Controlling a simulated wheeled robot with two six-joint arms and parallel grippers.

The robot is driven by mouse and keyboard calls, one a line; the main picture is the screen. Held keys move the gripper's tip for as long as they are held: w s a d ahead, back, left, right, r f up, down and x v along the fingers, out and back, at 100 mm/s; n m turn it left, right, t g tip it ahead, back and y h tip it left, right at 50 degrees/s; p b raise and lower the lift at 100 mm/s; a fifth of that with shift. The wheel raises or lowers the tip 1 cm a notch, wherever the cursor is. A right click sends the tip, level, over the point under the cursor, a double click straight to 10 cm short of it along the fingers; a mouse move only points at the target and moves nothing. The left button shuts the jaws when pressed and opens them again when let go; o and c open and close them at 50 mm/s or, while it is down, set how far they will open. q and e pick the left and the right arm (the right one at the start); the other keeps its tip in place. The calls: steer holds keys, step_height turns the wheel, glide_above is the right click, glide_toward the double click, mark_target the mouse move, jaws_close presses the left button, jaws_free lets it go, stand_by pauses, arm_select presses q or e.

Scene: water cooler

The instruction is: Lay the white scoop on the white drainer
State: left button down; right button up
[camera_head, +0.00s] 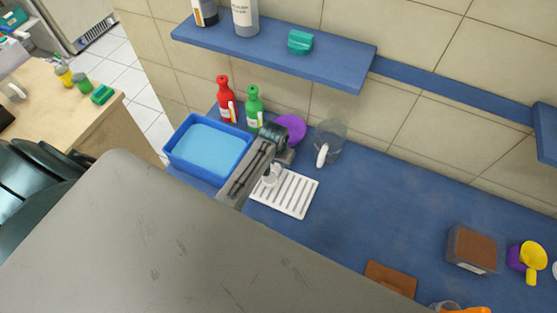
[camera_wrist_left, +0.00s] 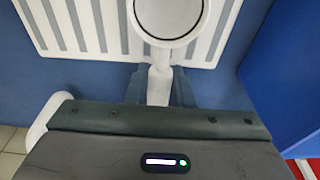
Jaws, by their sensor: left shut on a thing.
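The white scoop (camera_head: 271,177) is over the white slatted drainer (camera_head: 300,198) on the blue counter. In the left wrist view the scoop's round bowl (camera_wrist_left: 170,18) lies over the drainer's slats (camera_wrist_left: 80,30). My left gripper (camera_head: 281,158) is shut on the scoop's handle, and the handle (camera_wrist_left: 160,82) shows between the fingers in the left wrist view. I cannot tell whether the bowl touches the drainer. My arm hides part of the drainer's left side in the head view. My right gripper is not in view.
A blue tub (camera_head: 207,150) stands left of the drainer, with red (camera_head: 226,100) and green (camera_head: 254,108) bottles behind. A purple round object (camera_head: 290,129) and a clear jug (camera_head: 330,140) stand near the wall.

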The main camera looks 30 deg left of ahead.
mark_target(276, 166)
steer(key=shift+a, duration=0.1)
arm_select(q)
steer(key=shift+f, duration=0.15)
steer(key=c, duration=1.5)
jaws_free()
steer(key=shift+o, duration=1.2)
steer(key=shift+r, duration=0.5)
step_height(276, 166, up, 11)
steer(key=s+b, duration=0.2)
steer(key=b, duration=0.1)
steer(key=shift+b, duration=0.35)
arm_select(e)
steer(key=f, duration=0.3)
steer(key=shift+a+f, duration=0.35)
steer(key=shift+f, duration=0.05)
arm_select(q)
steer(key=shift+r, duration=0.1)
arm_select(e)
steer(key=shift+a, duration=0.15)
